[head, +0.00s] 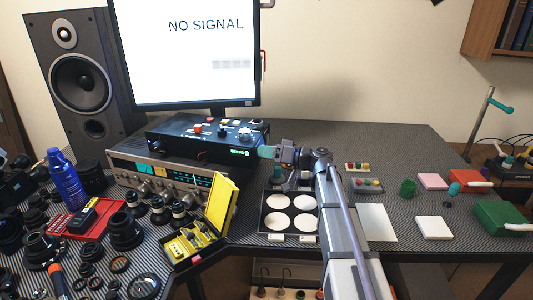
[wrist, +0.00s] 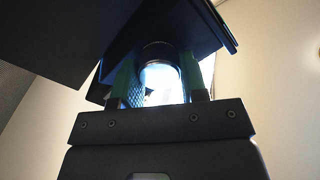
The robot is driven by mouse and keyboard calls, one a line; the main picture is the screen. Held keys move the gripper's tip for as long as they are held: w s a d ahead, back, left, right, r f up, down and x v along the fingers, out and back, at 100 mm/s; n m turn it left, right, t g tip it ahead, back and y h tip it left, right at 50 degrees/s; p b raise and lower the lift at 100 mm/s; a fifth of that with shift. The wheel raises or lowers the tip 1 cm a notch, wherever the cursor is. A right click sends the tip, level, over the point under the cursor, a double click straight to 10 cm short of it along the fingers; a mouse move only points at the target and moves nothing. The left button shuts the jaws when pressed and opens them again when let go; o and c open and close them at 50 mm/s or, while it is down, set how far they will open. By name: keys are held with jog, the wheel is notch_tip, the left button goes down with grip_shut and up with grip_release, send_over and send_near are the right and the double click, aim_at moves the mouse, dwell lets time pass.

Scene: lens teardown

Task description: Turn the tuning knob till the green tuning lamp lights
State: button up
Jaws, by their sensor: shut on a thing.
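My gripper (head: 268,152) reaches in from the right to the right end of a black control box (head: 180,140). In the wrist view its green fingers (wrist: 158,88) are shut around a short round knob (wrist: 160,80) with a dark rim and a bright, shiny face, which I take to be the tuning knob. In the head view my gripper hides it. Green lit characters (head: 239,152) show on the box front near the gripper. I cannot make out a separate green lamp or whether one is lit. The monitor (head: 190,60) reads "NO SIGNAL".
A silver receiver (head: 130,166) with a lit teal dial sits under the box. An open yellow case (head: 222,205) and several lenses stand in front of it. A tray with white discs (head: 265,220) lies below my gripper. A black speaker (head: 75,80) stands at left.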

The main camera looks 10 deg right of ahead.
dwell(0.3)
jog(key=o, duration=0.9)
jog(key=v, duration=1.1)
